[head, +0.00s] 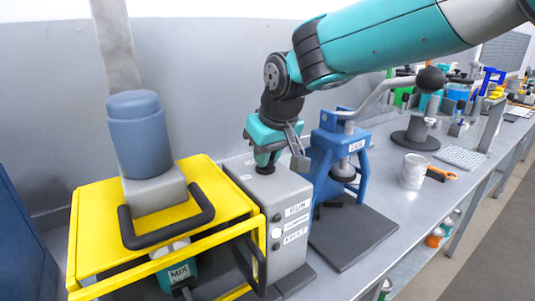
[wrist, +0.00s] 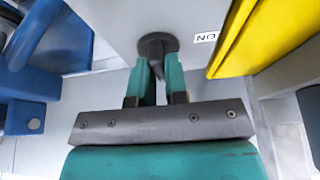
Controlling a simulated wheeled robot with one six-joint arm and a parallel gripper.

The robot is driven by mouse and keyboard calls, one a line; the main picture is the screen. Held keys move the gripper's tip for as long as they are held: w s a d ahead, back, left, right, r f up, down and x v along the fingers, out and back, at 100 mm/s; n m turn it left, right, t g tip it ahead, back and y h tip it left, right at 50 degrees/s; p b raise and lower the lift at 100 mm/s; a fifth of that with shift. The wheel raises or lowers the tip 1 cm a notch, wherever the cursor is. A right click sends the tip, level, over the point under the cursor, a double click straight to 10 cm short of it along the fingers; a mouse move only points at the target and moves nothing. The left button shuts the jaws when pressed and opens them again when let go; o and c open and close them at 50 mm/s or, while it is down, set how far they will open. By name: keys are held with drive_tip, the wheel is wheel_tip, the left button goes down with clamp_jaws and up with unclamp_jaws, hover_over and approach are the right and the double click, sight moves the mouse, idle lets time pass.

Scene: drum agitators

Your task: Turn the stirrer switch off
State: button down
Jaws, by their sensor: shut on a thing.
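A grey control box (head: 284,208) stands on the bench with labels and small knobs on its front face. A dark round switch knob (head: 265,168) is on its top, and it also shows in the wrist view (wrist: 157,45), next to a label (wrist: 206,37) that reads "NO" in this view. My gripper (head: 268,158) is right above the box top, pointing down. In the wrist view its teal fingers (wrist: 158,70) are close together at the knob and shut on it. The fingers hide part of the knob.
A yellow frame (head: 215,184) with a blue-grey motor (head: 139,135) and black handle stands left of the box. A blue press (head: 341,150) stands close on the right. A white cup (head: 413,171) and more tools are farther right along the bench.

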drive_tip(key=shift+w+r, duration=0.15)
drive_tip(key=c, duration=1.1)
unclamp_jaws()
drive_tip(key=shift+c, duration=0.2)
drive_tip(key=b+v, duration=0.2)
drive_tip(key=v, duration=1.5)
drive_tip(key=shift+d, duration=0.1)
drive_tip(key=s+d+f+g, duration=0.1)
drive_tip(key=s+d+f, duration=0.2)
drive_tip(key=s+f, duration=0.3)
drive_tip(key=s+d+f+g+y, duration=0.1)
drive_tip(key=s+d+f, duration=0.3)
drive_tip(key=s, duration=0.5)
drive_tip(key=s+d+f+g, duration=0.1)
drive_tip(key=s+d+f, duration=0.3)
drive_tip(key=s+f, duration=0.4)
drive_tip(key=shift+d+f+g+y, duration=0.2)
drive_tip(key=shift+f+g+y, duration=0.15)
drive_tip(key=shift+f, duration=0.2)
